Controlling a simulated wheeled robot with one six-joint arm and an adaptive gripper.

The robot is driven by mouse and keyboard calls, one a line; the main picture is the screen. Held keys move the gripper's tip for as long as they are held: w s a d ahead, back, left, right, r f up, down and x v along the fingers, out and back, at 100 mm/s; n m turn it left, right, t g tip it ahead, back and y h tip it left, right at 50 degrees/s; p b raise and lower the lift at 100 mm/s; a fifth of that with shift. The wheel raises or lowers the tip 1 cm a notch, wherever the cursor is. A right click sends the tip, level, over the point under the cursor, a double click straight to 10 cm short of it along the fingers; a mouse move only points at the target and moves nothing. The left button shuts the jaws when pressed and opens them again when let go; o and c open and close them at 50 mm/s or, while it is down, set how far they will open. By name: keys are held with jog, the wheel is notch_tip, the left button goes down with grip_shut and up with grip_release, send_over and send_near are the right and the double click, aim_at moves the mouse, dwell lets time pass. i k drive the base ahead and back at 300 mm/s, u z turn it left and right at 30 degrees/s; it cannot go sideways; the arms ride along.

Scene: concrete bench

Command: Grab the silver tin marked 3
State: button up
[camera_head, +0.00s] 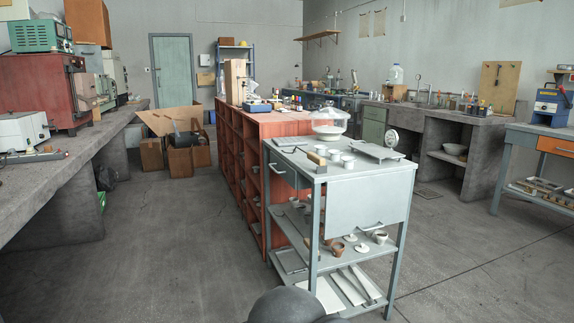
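I cannot pick out a silver tin marked 3; no number is readable at this distance. Small pale round containers stand on top of the grey metal cart (366,205): one (347,161) toward the right, one (334,155) in the middle and one (321,150) farther back. I cannot tell whether any of them is a silver tin. A dark rounded part of my own body shows at the bottom edge, in front of the cart. My gripper is not in view.
A red shelf unit (232,160) adjoins the cart's far side. A concrete bench (60,180) runs along the left. Open cardboard boxes (180,155) lie at the back. The floor (150,240) left of the cart is clear, as is the floor to its right.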

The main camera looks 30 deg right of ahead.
aim_at(335, 154)
jog(key=u, duration=0.65)
jog(key=k, duration=0.9)
jog(key=u, duration=0.25)
jog(key=i, duration=1.75)
jog(key=z, duration=1.25)
jog(key=i, duration=1.2)
jog(key=z, duration=1.6)
jog(key=i, duration=0.4)
jog(key=z, duration=0.4)
